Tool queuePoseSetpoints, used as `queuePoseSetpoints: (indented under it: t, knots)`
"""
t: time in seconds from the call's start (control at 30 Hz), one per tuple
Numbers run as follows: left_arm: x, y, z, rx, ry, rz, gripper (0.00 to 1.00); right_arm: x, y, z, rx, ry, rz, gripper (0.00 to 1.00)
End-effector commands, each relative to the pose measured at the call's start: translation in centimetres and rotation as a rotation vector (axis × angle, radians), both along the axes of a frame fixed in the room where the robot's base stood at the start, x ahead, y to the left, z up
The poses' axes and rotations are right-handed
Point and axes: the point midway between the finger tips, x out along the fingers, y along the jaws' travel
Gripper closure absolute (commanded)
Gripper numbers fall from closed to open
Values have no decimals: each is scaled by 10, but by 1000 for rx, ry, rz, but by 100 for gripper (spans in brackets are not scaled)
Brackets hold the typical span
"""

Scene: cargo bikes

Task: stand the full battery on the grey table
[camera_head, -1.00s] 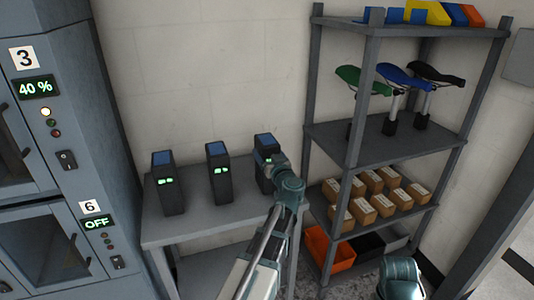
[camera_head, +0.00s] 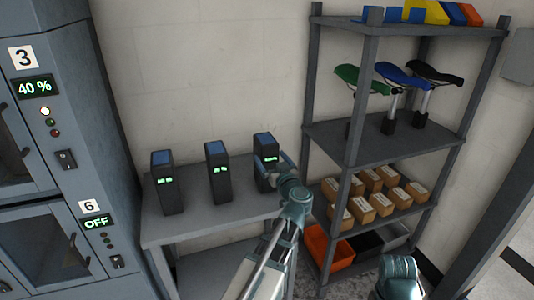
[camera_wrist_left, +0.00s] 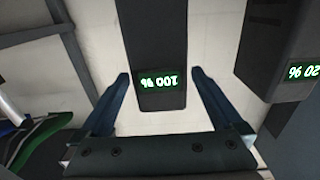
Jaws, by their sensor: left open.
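The full battery (camera_head: 264,143) is a black upright block with a blue top. It stands on the right end of the grey table (camera_head: 226,226). In the left wrist view, which shows things upside down, this battery (camera_wrist_left: 152,40) reads 100 %. My left gripper (camera_head: 273,168) is open in front of it. In the left wrist view its fingers (camera_wrist_left: 161,76) lie on either side of the battery's outline, with gaps at both sides. The gripper and arm hide the battery's lower part in the head view.
Two more batteries stand on the table, one in the middle (camera_head: 219,172) and one at the left (camera_head: 167,183). The middle one reads 20 % in the left wrist view (camera_wrist_left: 277,45). A charging cabinet (camera_head: 65,150) is at the left. A shelf rack (camera_head: 385,135) stands close at the right.

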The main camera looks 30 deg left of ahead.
Motion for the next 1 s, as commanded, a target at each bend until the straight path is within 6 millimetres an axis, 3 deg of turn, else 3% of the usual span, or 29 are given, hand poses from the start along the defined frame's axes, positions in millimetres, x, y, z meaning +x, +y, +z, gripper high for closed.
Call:
queuePoseSetpoints:
  t: [0.1,0.4,1.0]
  knots:
    - [-19,-20,0,0,0,-4,0,0,0,0,0,0,0,100]
    - [-42,-48,0,0,0,-2,0,0,0,0,0,0,0,100]
    - [-44,-52,0,0,0,0,0,0,0,0,0,0,0,100]
